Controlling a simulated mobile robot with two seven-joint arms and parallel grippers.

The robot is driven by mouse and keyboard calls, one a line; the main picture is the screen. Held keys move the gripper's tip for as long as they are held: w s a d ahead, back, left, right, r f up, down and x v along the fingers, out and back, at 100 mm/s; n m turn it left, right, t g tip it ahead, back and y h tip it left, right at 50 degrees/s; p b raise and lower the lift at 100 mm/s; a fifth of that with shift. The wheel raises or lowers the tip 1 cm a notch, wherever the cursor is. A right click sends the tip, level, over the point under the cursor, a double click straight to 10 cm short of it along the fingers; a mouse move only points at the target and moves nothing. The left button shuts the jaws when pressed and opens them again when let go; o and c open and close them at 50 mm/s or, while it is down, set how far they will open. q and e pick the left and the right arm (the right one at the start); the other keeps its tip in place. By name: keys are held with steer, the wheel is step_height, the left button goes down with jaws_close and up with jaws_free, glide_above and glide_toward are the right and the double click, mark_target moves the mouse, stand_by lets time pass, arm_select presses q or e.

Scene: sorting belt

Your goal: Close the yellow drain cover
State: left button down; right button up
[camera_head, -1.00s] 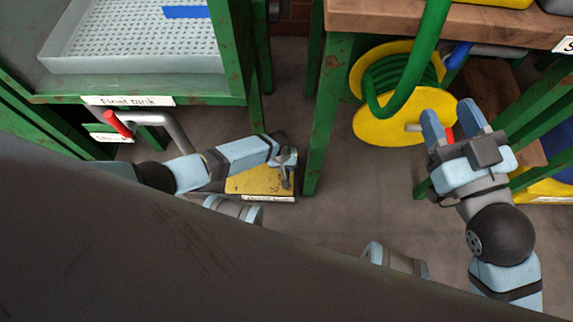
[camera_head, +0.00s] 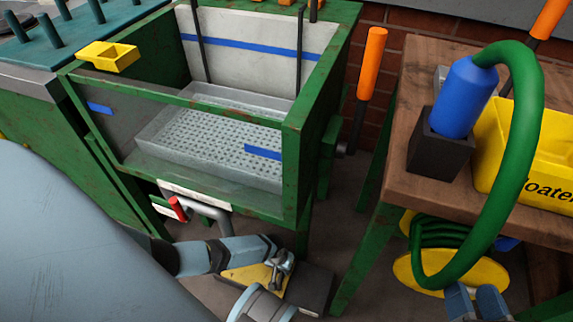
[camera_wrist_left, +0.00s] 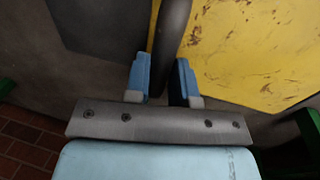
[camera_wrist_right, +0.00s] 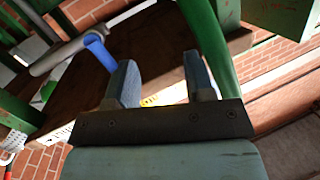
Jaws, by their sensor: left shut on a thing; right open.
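The yellow drain cover (camera_head: 240,276) is low at the floor in the head view, partly hidden by my left arm. It fills the upper right of the left wrist view (camera_wrist_left: 255,45), its paint scuffed. My left gripper (camera_head: 280,266) is shut on a dark bar (camera_wrist_left: 173,35) that runs beside the cover's edge. A dark grey square (camera_head: 312,288) lies right of the yellow; I cannot tell if it is an opening or a plate. My right gripper (camera_head: 477,300) is open and empty at the lower right, near the hose reel.
A green-framed tank (camera_head: 295,185) with a white perforated tray stands above my left arm. A red-handled valve (camera_head: 178,208) is under it. At right are a wooden bench (camera_head: 395,180), a yellow bin (camera_head: 540,150), a green hose (camera_head: 530,110) and a yellow reel (camera_head: 410,268).

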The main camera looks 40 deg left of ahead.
arm_select(q)
steer(key=c, duration=1)
jaws_free()
steer(key=shift+o, duration=0.2)
arm_select(e)
steer(key=shift+r, duration=0.15)
arm_select(q)
steer(key=shift+r+p, duration=0.3)
arm_select(e)
step_height(320, 180, up, 9)
steer(key=d+m+t+p, duration=0.1)
steer(key=t+p, duration=0.2)
steer(key=p, duration=0.5)
arm_select(q)
step_height(320, 180, up, 13)
steer(key=a+p, duration=0.2)
steer(key=p, duration=0.3)
steer(key=shift+s+a, duration=0.25)
steer(key=shift+s, duration=0.15)
arm_select(e)
steer(key=s+d+f+g+h, duration=0.1)
steer(key=d+f+g+h, duration=0.3)
steer(key=f, duration=0.6)
steer(key=shift+s+d+f, duration=0.25)
steer(key=shift+s, duration=0.15)
